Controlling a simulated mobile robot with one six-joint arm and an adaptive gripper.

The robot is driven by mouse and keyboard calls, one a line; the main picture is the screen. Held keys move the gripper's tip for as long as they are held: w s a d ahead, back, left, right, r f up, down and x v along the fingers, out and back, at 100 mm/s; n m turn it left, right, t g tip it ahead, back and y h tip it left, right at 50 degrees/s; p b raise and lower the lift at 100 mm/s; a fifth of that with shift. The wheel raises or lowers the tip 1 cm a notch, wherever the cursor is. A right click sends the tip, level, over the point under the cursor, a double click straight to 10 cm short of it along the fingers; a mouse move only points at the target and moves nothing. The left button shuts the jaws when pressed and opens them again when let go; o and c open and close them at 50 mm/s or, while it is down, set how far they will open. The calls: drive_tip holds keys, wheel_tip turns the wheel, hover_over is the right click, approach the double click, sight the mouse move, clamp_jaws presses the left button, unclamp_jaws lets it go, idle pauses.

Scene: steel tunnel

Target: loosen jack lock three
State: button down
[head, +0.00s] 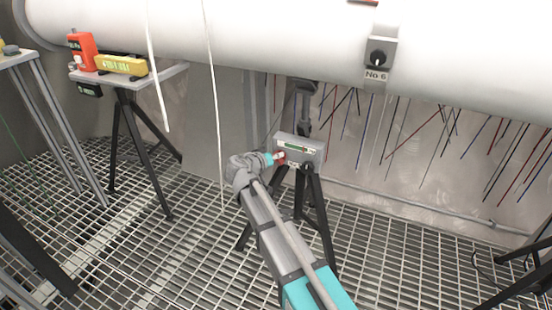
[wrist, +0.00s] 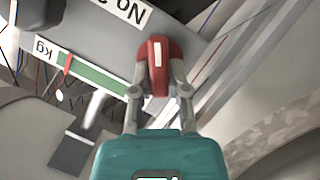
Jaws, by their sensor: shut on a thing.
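The jack (head: 313,153) is a grey box on a black tripod below the big white pipe, in the middle of the head view. Its face carries a green and white kg gauge (wrist: 90,75) with a red pointer. The red lock handle (wrist: 157,50) has a white stripe and sits at the edge of the box. My gripper (wrist: 159,76) has a finger on each side of the handle and is shut on it. In the head view my gripper (head: 274,158) reaches the box's left side. The label reads "No", and its number is cut off in the wrist view.
The white pipe (head: 270,35) runs across the top, with a strap marked No 6 (head: 376,75). A small table (head: 150,78) with red and yellow devices stands at left. Tripod legs stand on the grating floor (head: 180,250). Thin cables hang near the pipe.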

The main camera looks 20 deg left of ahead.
drive_tip(key=n+b, duration=0.1)
drive_tip(key=n+h+b, duration=0.1)
drive_tip(key=f+n+h+b, duration=0.1)
drive_tip(key=n, duration=0.1)
drive_tip(key=shift+a+t, duration=0.3)
drive_tip(key=shift+t, duration=0.1)
drive_tip(key=n+t+h+b, duration=0.1)
drive_tip(key=n+b, duration=0.1)
drive_tip(key=n, duration=0.2)
drive_tip(key=shift+h+b, duration=0.4)
drive_tip(key=c, duration=0.6)
unclamp_jaws()
drive_tip(key=shift+s, duration=0.1)
